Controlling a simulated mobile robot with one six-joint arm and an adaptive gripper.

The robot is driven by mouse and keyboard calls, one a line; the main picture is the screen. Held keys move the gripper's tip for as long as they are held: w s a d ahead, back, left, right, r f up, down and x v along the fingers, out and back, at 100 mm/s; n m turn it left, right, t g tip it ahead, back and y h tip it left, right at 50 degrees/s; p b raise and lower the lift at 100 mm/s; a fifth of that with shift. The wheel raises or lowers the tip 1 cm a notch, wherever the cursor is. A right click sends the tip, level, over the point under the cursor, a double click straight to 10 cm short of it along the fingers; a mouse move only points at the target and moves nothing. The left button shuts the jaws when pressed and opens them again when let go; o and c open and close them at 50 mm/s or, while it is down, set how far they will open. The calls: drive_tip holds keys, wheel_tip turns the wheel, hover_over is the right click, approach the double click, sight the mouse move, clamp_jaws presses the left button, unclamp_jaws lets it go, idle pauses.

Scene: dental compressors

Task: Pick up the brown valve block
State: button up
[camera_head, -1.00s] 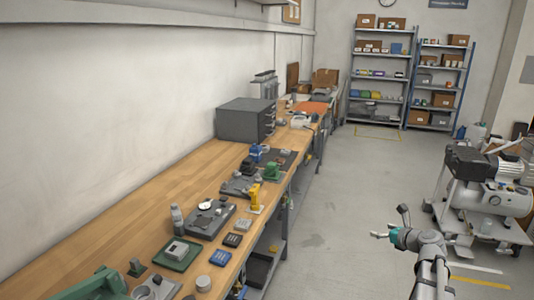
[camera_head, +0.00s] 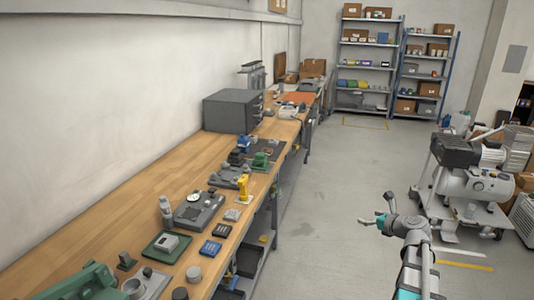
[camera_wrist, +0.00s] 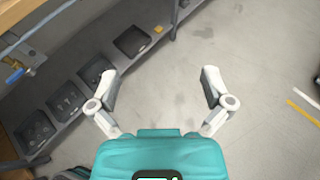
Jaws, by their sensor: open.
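No brown block shows in the wrist view.
The long wooden workbench (camera_head: 130,213) carries many small parts, a green machine (camera_head: 85,283) and a grey drawer cabinet (camera_head: 228,112). Dark bins (camera_wrist: 131,41) sit on its lower shelf. A compressor (camera_head: 470,182) stands at the right. The aisle floor between is clear.

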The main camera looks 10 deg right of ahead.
idle(0.3)
drive_tip(key=s+a+f+n+g+p, duration=0.1)
drive_tip(key=s+a+n+g+p, duration=0.15)
drive_tip(key=a+n, duration=0.55)
drive_tip(key=s+a+f+n+g+p, duration=0.2)
drive_tip(key=a+n+g, duration=0.2)
drive_tip(key=a+n, duration=0.4)
drive_tip(key=s+a+n+g+h+p, duration=0.4)
drive_tip(key=s+a+n+g, duration=0.2)
drive_tip(key=s+a+n, duration=0.5)
drive_tip(key=shift+a+r+n+h, duration=0.2)
drive_tip(key=shift+r+n+h, duration=0.1)
drive_tip(key=shift+n, duration=2.2)
